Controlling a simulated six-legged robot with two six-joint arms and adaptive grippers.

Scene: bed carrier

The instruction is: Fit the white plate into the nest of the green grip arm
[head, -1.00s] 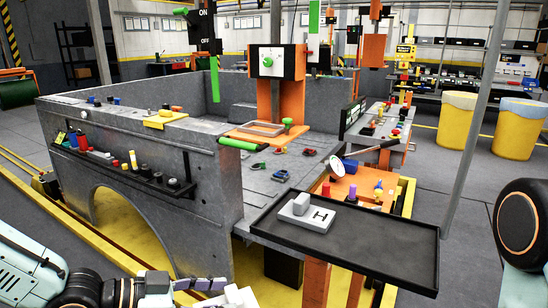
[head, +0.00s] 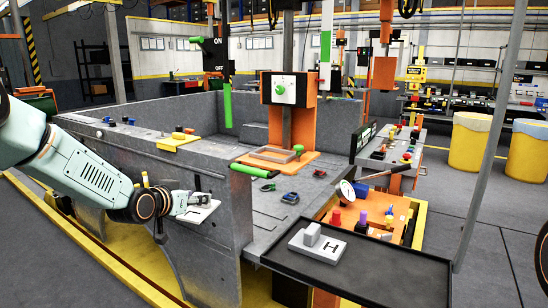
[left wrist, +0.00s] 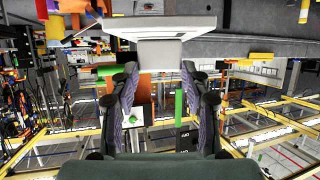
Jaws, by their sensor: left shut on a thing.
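My left gripper (head: 180,204) is shut on a white plate (head: 205,211), held in front of the grey bed wall. In the left wrist view the plate (left wrist: 160,26) lies beyond the fingers (left wrist: 160,82), its grey-white block towards them. A second white plate (head: 328,249), marked H and with a block, lies on the black tray. Two green grips show: a horizontal one (head: 250,172) at the bed's near corner, and an upright one (head: 227,108) under the ON/OFF sign. I cannot tell which belongs to the task's arm, and I make out no nest. My right gripper is out of view.
The black tray (head: 385,268) juts out at the front right. An orange fixture (head: 285,160) with a dial box stands on the bed. Small coloured parts and a gauge (head: 345,191) stand behind the tray. Yellow bins (head: 470,140) are far right.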

